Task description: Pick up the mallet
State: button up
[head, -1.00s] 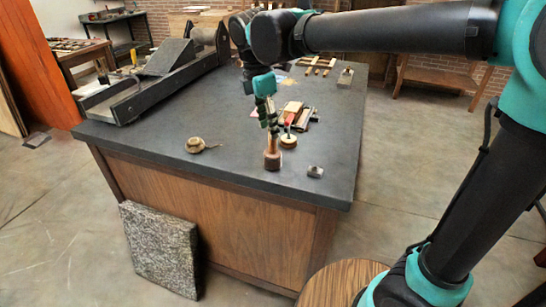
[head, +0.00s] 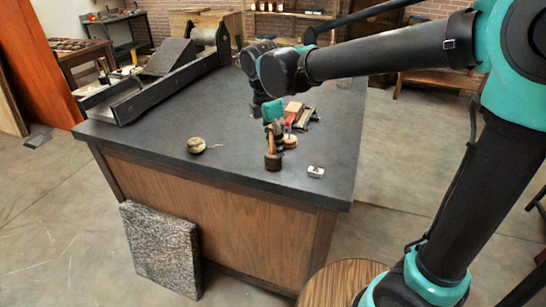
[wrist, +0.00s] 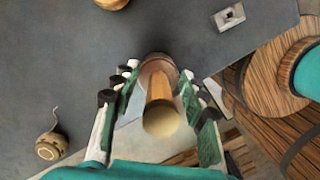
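The mallet (head: 273,161) stands upright near the front edge of the dark worktop, its brown head down and its lighter handle up. In the wrist view the round end of the mallet's handle (wrist: 161,118) faces the camera, with the head beyond it. My gripper (head: 273,130) is above the mallet's head, around the upper handle. In the wrist view my gripper (wrist: 155,100) is open, one finger on each side of the handle, with gaps visible on both sides. The fingers hide part of the handle in the head view.
A ball of twine (head: 196,145) lies left of the mallet. A small metal block (head: 316,171) lies to the right. A round wooden piece (head: 290,141) and several blocks (head: 303,116) are close behind. A press (head: 160,75) stands at the back left.

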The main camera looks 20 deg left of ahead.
grip_shut()
jog(key=shift+r, duration=0.15)
